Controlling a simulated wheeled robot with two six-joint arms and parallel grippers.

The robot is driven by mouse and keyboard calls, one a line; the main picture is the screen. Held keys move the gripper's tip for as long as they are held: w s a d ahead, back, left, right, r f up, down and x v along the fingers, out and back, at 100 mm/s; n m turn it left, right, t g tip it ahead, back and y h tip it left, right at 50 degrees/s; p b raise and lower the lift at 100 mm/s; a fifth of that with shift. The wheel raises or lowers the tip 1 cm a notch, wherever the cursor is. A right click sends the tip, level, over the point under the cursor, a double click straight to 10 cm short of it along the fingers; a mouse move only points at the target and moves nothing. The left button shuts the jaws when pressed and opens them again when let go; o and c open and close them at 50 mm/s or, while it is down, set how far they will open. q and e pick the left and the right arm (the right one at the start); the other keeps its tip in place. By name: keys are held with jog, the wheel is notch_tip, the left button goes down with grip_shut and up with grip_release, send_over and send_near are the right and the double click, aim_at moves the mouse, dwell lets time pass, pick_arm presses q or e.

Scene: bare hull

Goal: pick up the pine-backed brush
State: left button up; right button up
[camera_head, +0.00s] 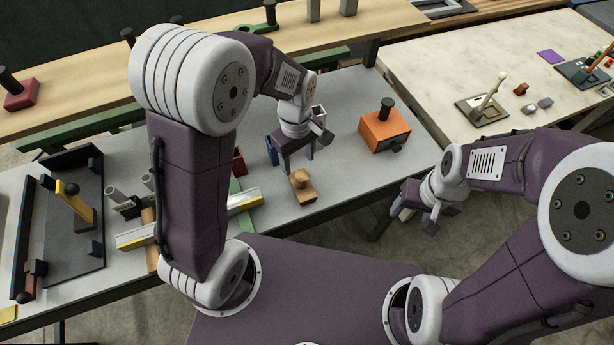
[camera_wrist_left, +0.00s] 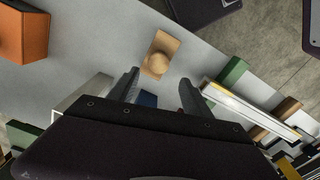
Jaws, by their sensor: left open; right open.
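The pine-backed brush (camera_head: 302,187), a small tan block with a round wooden knob on top, stands on the grey table near its front edge. It also shows in the left wrist view (camera_wrist_left: 162,48), beyond the fingertips and roughly between their lines. My left gripper (camera_head: 291,153) is open and empty above the table, behind the brush and apart from it. Its two fingers show in the left wrist view (camera_wrist_left: 158,92). My right gripper (camera_head: 414,212) is open and empty, off the table's front right edge over the floor.
An orange box with a black knob (camera_head: 384,131) stands right of the brush. A metal rail with yellow ends (camera_head: 243,202) and a green strip lie to its left. A dark tray (camera_head: 75,240) is further left. The table (camera_head: 340,180) right of the brush is bare.

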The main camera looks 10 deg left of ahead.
aim_at(302, 175)
pick_arm(q)
jog(key=f, duration=0.1)
jog(key=s+f, duration=0.1)
jog(key=shift+f, duration=0.35)
jog(key=shift+w+d+f, duration=0.35)
jog(key=shift+w+f, duration=0.35)
jog(key=shift+w, duration=0.1)
jog(key=shift+f, duration=0.3)
jog(key=f, duration=0.2)
jog(key=s+f, duration=0.1)
jog(key=f, duration=0.1)
jog(key=shift+f, duration=0.2)
jog(key=shift+w+d, duration=0.15)
jog(key=shift+w, duration=0.15)
jog(key=shift+s, duration=0.2)
grip_shut()
jog(key=shift+w, duration=0.1)
pick_arm(e)
jog(key=shift+w+d, duration=0.1)
jog(key=shift+d, duration=0.05)
